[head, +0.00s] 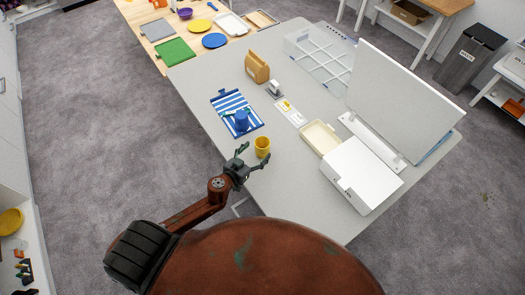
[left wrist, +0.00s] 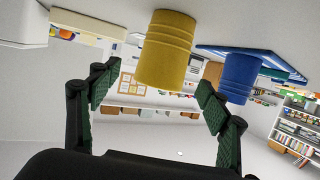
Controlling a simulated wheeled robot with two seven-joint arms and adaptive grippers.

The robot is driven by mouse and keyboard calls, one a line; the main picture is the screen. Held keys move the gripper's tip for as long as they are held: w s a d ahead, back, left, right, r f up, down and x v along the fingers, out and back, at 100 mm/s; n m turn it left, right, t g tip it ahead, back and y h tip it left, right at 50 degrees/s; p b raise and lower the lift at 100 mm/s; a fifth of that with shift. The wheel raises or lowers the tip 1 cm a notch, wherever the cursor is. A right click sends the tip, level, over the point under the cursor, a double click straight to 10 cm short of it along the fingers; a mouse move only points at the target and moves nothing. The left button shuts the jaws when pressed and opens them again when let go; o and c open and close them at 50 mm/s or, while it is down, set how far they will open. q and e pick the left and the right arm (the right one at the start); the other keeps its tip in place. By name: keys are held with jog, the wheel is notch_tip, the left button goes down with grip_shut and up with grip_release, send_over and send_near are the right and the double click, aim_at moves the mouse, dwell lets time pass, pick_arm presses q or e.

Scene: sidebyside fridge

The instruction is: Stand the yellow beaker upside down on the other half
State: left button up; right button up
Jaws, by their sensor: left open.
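The yellow beaker (head: 262,148) stands on the grey table near its front edge, its open mouth apparently up. It also shows in the left wrist view (left wrist: 167,48), where the scene appears upside down. A blue beaker (head: 241,121) stands on the near part of a blue-and-white striped mat (head: 229,101); it looks closed on top. It also shows in the left wrist view (left wrist: 238,77). My left gripper (head: 256,157) is open and empty, its fingers spread just short of the yellow beaker. I cannot tell whether they touch it. My right gripper is not in view.
A wooden block-like holder (head: 257,67) stands behind the mat. The table between the beaker and mat is clear.

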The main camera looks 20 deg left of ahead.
aim_at(266, 142)
pick_arm(q)
jog(key=x, duration=0.5)
jog(key=shift+w+a+f, duration=0.1)
jog(key=shift+w+f, duration=0.05)
jog(key=shift+w, duration=0.15)
jog(key=shift+c, duration=0.7)
jog(key=c, duration=1.2)
